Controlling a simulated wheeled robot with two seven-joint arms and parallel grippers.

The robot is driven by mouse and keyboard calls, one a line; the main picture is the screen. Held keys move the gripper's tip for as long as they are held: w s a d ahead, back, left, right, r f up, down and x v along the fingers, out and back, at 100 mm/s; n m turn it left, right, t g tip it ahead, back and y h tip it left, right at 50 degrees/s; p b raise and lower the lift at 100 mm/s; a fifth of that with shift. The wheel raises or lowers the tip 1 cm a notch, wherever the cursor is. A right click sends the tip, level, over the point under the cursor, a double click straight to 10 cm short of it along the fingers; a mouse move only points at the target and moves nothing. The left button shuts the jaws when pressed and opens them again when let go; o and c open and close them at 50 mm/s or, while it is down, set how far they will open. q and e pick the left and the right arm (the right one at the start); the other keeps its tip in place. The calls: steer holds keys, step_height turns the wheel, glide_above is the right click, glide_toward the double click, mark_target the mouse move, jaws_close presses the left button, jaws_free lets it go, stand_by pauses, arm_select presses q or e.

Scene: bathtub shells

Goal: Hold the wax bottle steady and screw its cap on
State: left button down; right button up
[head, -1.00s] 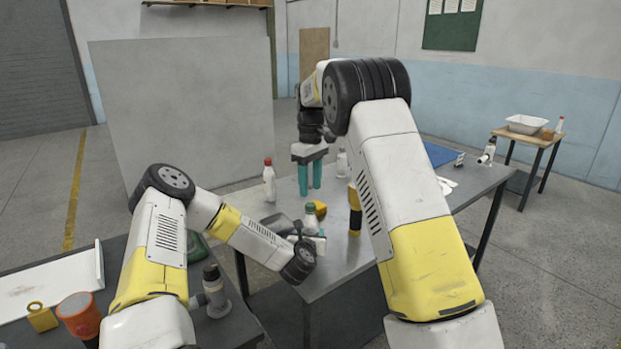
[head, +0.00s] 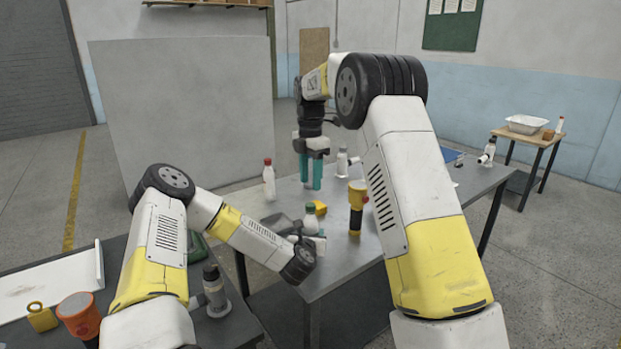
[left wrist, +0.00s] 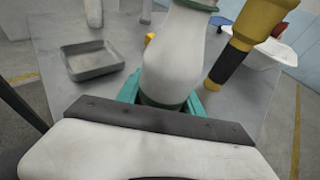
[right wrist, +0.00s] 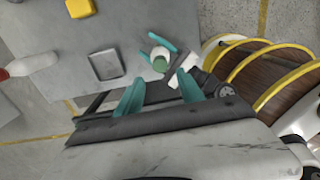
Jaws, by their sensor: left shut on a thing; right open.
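The white wax bottle (head: 309,222) stands upright at the near edge of the grey table, with a green cap (head: 309,208) at its top. I cannot tell how tightly the cap sits. My left gripper (left wrist: 165,100) is shut around the bottle, whose white body (left wrist: 173,55) fills the middle of the left wrist view. My right gripper (head: 311,172) is open and empty, pointing down beyond the bottle. In the right wrist view, the green cap (right wrist: 159,63) shows beyond the open right fingers (right wrist: 160,90), apart from them.
A yellow and black torch (head: 356,205) stands right of the bottle. A yellow block (head: 320,208) and a grey tray (left wrist: 92,60) are close by. A red-capped bottle (head: 269,180) stands at the table's left edge. Clear tabletop lies around the torch.

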mark_target(311, 205)
steer(key=shift+f, duration=4)
